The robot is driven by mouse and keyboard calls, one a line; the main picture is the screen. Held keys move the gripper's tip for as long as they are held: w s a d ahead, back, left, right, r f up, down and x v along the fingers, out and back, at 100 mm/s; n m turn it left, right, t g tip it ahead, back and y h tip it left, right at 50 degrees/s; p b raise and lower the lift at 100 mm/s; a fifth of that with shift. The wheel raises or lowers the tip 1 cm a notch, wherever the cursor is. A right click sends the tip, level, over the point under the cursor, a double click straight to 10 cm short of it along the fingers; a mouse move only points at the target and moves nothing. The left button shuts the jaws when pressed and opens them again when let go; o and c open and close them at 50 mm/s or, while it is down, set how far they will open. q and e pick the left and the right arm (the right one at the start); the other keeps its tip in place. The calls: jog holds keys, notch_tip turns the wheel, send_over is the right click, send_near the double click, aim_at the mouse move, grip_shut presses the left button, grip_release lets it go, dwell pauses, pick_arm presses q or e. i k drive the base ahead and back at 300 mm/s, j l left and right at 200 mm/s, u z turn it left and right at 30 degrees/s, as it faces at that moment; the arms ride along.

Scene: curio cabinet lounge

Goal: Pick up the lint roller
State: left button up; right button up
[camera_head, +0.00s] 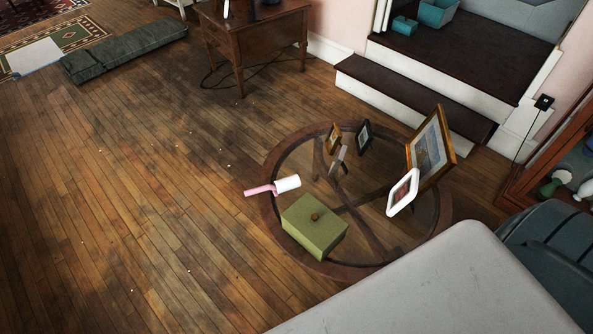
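The lint roller (273,186) has a pink handle and a white roll. It lies on the left rim of a round glass-topped table (269,208) with a wooden edge. Its handle points left and reaches out past the table's edge. A green box (314,226) with a brown knob sits just below and to the right of it. Neither of my grippers shows in the head view.
Several picture frames, including a white one (403,193) and a large wooden one (432,147), stand on the table. A pale grey surface (440,285) fills the lower right. A wooden desk (252,30) stands behind. The wooden floor (130,190) at left is mostly clear.

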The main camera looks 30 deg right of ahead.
aim_at(283, 184)
jog(key=j+z, duration=0.15)
jog(key=z, duration=0.2)
jog(key=i+j+z, duration=0.1)
jog(key=z, duration=0.3)
jog(key=j+z, duration=0.2)
jog(key=z, duration=0.15)
jog(key=i+j+z, duration=0.15)
jog(key=z, duration=0.2)
jog(key=i+j+z, duration=0.1)
jog(key=j+z, duration=0.25)
jog(key=i+j+z, duration=0.1)
jog(key=j+z, duration=0.25)
